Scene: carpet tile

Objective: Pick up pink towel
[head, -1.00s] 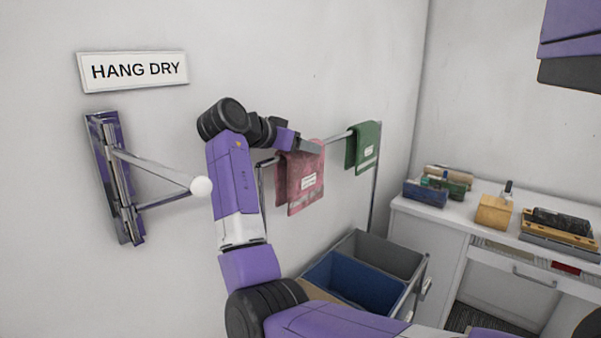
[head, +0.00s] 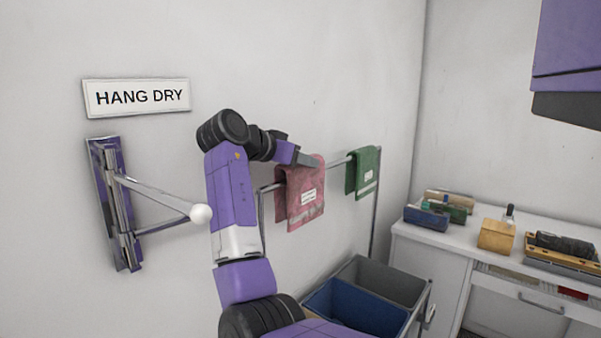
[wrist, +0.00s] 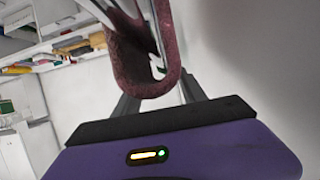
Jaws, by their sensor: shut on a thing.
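The pink towel (head: 302,196) with a white label is draped in a fold at the metal drying rail (head: 337,163), its top a little above the bar. My gripper (head: 312,161) is at the towel's top edge and shut on it. In the wrist view the towel (wrist: 150,86) shows as a rounded fold between the two fingers, with metal rail parts visible inside the fold. The fingertips are partly hidden by the cloth.
A green towel (head: 364,172) hangs on the rail's right end. Blue (head: 345,308) and grey (head: 378,280) bins stand below. A wall bracket with a white ball (head: 201,214) is left of my arm, under a HANG DRY sign (head: 138,97). A cluttered counter (head: 440,240) stands right.

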